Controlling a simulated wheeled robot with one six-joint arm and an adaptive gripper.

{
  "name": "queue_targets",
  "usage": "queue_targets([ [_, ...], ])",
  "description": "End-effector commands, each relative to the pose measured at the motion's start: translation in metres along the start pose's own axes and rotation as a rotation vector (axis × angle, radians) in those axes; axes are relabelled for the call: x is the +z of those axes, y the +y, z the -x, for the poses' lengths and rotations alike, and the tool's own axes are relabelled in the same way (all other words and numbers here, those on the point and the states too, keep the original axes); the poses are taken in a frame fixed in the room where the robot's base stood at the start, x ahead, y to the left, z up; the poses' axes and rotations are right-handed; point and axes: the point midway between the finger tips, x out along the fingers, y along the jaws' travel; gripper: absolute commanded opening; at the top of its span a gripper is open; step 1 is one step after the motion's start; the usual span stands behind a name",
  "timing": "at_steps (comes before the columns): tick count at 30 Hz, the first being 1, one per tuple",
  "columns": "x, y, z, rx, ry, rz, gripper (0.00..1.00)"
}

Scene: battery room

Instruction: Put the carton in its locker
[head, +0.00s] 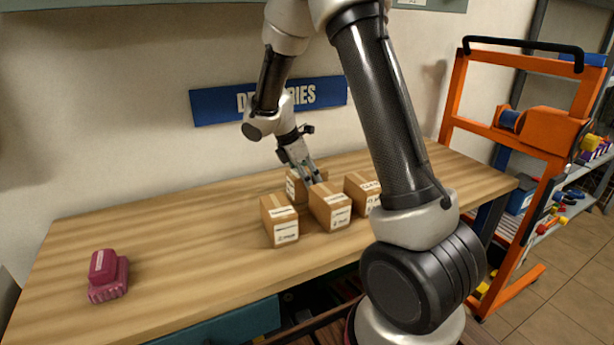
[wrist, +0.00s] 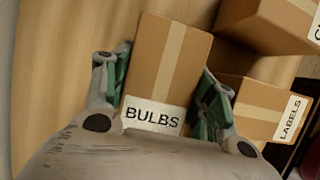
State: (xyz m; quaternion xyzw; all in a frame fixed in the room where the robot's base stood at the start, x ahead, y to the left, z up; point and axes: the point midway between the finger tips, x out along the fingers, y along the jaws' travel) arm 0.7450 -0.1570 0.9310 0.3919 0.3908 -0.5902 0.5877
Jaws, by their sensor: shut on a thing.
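A brown carton labelled BULBS (wrist: 165,70) lies between the two green-padded fingers of my gripper (wrist: 160,92) in the wrist view. My gripper is shut on it. In the head view my gripper (head: 310,178) reaches down at the back of a group of cartons on the wooden bench. The rear carton (head: 292,188) there is partly hidden by the gripper and the cartons in front. I cannot tell whether the held carton touches the bench. No locker can be made out in either view.
Other cartons stand close by: front left (head: 281,222), middle (head: 331,208) and right (head: 358,190). One reads LABELS (wrist: 262,108) in the wrist view. A dark red object (head: 107,276) sits at the bench's left end. The bench (head: 190,240) is clear between. An orange rack (head: 530,130) stands at right.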

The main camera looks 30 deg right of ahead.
Motion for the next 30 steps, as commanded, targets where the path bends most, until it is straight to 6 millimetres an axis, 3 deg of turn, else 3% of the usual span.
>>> queue_targets([
  [8, -0.001, 0.0, -0.002, 0.0, 0.0, 0.0, 0.23],
  [9, -0.001, 0.0, -0.002, 0.0, 0.0, 0.0, 0.64],
  [12, -0.001, 0.0, -0.002, 0.0, 0.0, 0.0, 0.78],
  [23, 0.0, 0.0, 0.001, 0.001, 0.0, 0.0, 0.78],
  [26, 0.0, 0.001, 0.011, 0.003, 0.0, 0.001, 0.78],
  [30, 0.0, 0.002, 0.04, 0.006, 0.001, 0.0, 0.78],
])
